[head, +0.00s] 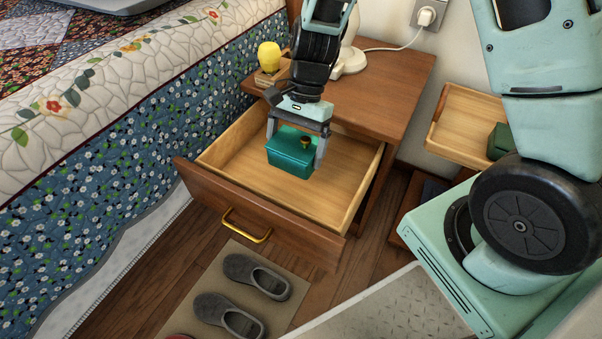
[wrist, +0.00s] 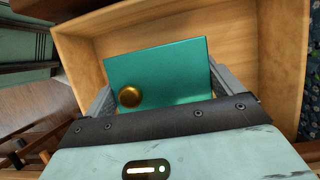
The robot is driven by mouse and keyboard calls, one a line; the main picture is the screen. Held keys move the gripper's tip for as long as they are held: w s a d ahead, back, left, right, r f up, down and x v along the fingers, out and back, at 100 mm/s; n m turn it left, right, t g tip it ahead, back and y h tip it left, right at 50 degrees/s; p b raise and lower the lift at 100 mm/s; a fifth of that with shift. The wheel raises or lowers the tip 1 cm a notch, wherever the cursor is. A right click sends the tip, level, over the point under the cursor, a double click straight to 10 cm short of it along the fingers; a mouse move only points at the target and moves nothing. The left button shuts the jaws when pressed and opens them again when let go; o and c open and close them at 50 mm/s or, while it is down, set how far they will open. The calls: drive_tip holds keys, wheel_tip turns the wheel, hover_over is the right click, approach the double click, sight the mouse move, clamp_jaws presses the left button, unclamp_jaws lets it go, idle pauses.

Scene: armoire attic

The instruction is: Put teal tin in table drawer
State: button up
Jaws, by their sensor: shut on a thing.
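The teal tin (head: 290,155) is a box with a small brass knob on its lid. My gripper (head: 297,148) is shut on it, with one finger on each side. The tin hangs over the open table drawer (head: 232,176); whether it touches the drawer floor I cannot tell. The drawer is wooden with a brass handle and is pulled out from the bedside table (head: 395,75). In the wrist view the teal tin (wrist: 165,75) sits between the fingers of my gripper (wrist: 165,95), with the drawer's walls (wrist: 90,65) around it.
A yellow object (head: 269,57) on a wooden block and a white lamp base (head: 349,62) stand on the table. The bed (head: 110,130) is at left. Grey slippers (head: 257,276) lie on a mat in front. A small wooden tray (head: 462,135) with a dark green item (head: 501,141) is at right.

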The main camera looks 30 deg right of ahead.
wheel_tip(320, 180, down, 9)
drive_tip(key=b, duration=0.4)
drive_tip(key=shift+r, duration=0.2)
drive_tip(key=o, duration=0.9)
drive_tip(key=shift+f, duration=0.1)
